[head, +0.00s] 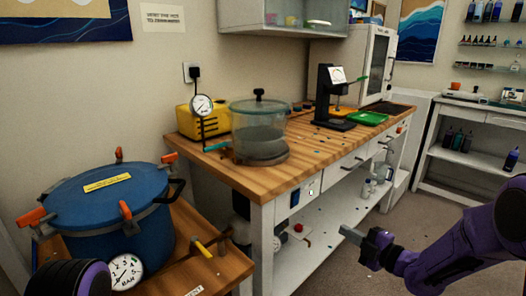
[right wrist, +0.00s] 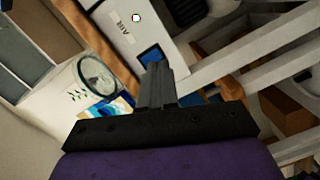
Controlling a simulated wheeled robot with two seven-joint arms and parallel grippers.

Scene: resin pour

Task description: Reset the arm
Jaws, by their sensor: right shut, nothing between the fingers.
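My right arm (head: 465,245) is purple and comes in from the right in the head view. Its dark gripper (head: 348,234) points left, in the open space in front of the wooden workbench, at about the height of the bench's lower shelf in the picture. The right gripper also shows in the right wrist view (right wrist: 155,70), with its fingers together and nothing between them. A dark and purple part of my own body shows at the bottom left of the head view. My left gripper is not visible.
The wooden workbench (head: 300,160) carries a clear lidded chamber (head: 258,125), a yellow pump (head: 217,122), a black press-like stand (head: 328,95) and a green tray (head: 367,118). A blue pressure pot (head: 105,215) stands at the left. Floor is free right of the bench.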

